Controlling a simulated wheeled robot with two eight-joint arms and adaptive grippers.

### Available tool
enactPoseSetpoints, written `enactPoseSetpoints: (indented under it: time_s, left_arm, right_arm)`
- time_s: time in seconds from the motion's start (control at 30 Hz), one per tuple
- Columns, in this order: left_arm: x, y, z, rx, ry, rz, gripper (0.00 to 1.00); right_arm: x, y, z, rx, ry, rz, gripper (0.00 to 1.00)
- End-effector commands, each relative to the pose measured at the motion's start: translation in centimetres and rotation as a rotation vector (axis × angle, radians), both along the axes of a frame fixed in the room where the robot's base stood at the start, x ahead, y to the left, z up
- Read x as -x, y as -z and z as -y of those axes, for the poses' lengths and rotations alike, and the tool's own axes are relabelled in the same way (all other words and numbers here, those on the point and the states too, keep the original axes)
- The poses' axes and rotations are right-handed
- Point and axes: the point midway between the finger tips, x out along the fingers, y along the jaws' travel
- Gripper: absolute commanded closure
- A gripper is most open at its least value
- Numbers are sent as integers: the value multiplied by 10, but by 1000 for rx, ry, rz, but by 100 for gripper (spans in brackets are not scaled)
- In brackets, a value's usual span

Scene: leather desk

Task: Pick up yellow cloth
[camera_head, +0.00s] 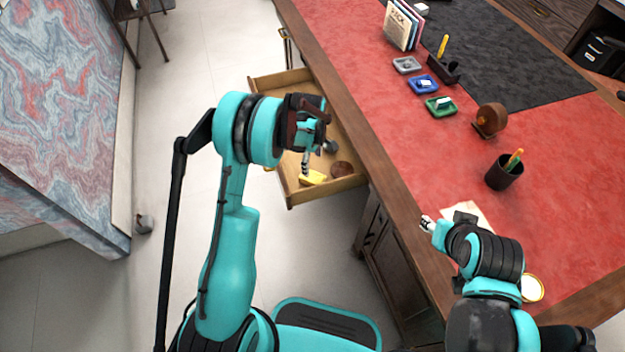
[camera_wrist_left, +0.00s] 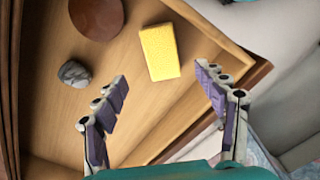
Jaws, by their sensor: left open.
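The yellow cloth (camera_wrist_left: 160,52) looks like a small folded block lying on the floor of the open wooden drawer (camera_wrist_left: 140,110). It also shows in the head view (camera_head: 313,178), near the drawer's front corner. My left gripper (camera_wrist_left: 165,108) is open and empty above the drawer, with the cloth ahead of and between its fingers in the wrist view. In the head view the left gripper (camera_head: 306,160) partly covers the drawer. My right gripper (camera_head: 428,224) is over the desk's near edge by a sheet of paper; its jaws are too small to judge.
A grey stone (camera_wrist_left: 74,73) and a round brown object (camera_wrist_left: 97,18) lie in the drawer near the cloth. The drawer walls rise around them. The red desk top (camera_head: 400,140) holds a pen cup (camera_head: 504,173), small trays and books (camera_head: 402,27).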

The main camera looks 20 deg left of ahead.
Motion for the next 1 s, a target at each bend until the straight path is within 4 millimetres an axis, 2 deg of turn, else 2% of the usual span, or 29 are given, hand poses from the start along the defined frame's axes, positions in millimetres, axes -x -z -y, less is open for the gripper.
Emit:
enactPoseSetpoints:
  time_s: [0.1, 0.33, 0.53, 0.63, 0.8, 0.87, 1.0]
  left_arm:
    - [0, 16, 0, 0, -2, -1, 28]
    - [1, 39, -1, 0, 0, 0, 28]
    - [3, 70, -3, 0, 1, 0, 28]
    - [3, 75, -2, -1, 1, 0, 28]
    - [3, 74, -2, -1, 1, 0, 28]
    - [3, 74, -2, -1, 1, 0, 42]
    - [3, 74, -2, -1, 1, 0, 79]
  right_arm:
    - [0, 7, 0, 0, 0, 0, 60]
    - [0, 18, 0, 0, 0, 0, 60]
    - [0, 35, 0, 0, 0, 0, 60]
    - [0, 36, 0, 0, 0, 0, 60]
    - [0, 34, 0, 0, 0, 0, 60]
    - [0, 34, 0, 0, 0, 0, 60]
    - [0, 34, 0, 0, 0, 0, 60]
